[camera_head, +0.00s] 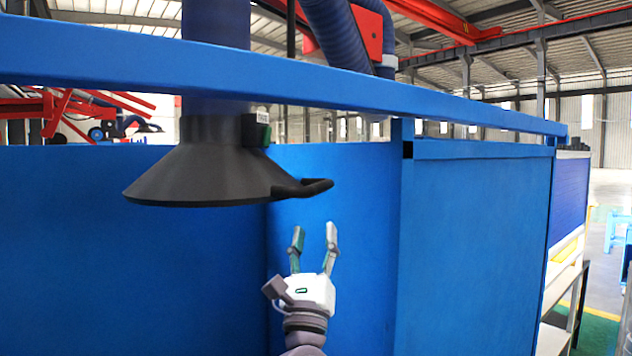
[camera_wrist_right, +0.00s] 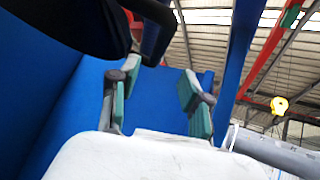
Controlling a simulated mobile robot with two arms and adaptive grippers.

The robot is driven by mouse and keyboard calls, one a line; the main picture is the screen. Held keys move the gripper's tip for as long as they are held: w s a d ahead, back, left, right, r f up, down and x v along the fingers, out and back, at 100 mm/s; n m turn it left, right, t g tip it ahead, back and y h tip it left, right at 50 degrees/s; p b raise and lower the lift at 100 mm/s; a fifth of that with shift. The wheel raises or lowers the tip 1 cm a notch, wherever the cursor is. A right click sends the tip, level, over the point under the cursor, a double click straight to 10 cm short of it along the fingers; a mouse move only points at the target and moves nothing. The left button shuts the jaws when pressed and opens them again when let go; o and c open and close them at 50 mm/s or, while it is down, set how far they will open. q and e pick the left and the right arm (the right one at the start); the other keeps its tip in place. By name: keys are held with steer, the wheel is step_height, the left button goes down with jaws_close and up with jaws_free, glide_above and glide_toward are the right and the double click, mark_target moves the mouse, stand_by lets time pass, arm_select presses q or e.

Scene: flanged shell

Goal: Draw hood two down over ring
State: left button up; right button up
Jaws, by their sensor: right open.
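A black conical hood (camera_head: 205,172) hangs at the left of the head view from a dark blue hose (camera_head: 215,25), with its wide rim downward. I cannot read a number on it. Its black bar handle (camera_head: 305,188) sticks out to the right; the handle also shows in the right wrist view (camera_wrist_right: 156,32). My right gripper (camera_head: 314,240) is open and empty, pointing up just below the handle, with a gap between them. In the wrist view the handle is beyond the fingers. I cannot make out the ring. My left gripper is out of view.
A blue rail (camera_head: 330,88) crosses in front of the hose above the hood. Blue panels (camera_head: 470,240) stand behind and to the right of my right gripper. Another blue hose (camera_head: 340,35) hangs at the top centre. Open floor lies at the far right.

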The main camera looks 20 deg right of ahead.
mark_target(319, 189)
steer(key=p+x, duration=0.1)
steer(key=x, duration=1)
steer(key=shift+w+p, duration=0.1)
steer(key=shift+p, duration=0.3)
jaws_close()
